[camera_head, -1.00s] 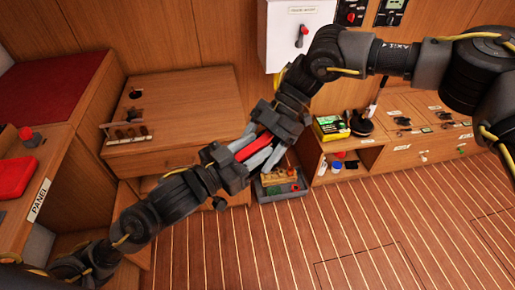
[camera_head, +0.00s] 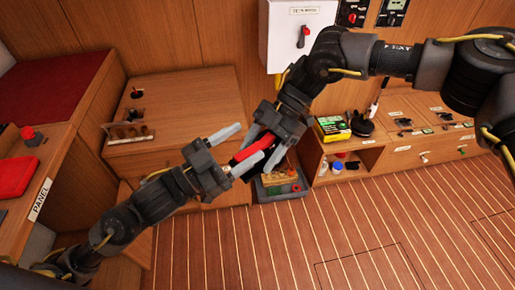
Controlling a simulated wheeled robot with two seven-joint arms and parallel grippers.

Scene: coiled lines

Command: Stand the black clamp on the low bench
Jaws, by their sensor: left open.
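A slim red and black thing (camera_head: 254,148), which looks like the black clamp, is held up in mid-air, tilted. My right gripper (camera_head: 268,154) comes down from the upper right and is shut on it; its fingers partly hide it. My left gripper (camera_head: 236,158) is open, its grey fingers spread apart on the left side of the clamp, close to its end. I cannot tell which is the low bench.
A small wooden rack (camera_head: 128,132) and a dark knob stand on the left unit. A grey tray of parts (camera_head: 275,188) sits on the floor below the grippers. A yellow-green box (camera_head: 331,129) and a black item (camera_head: 362,124) stand on the right unit.

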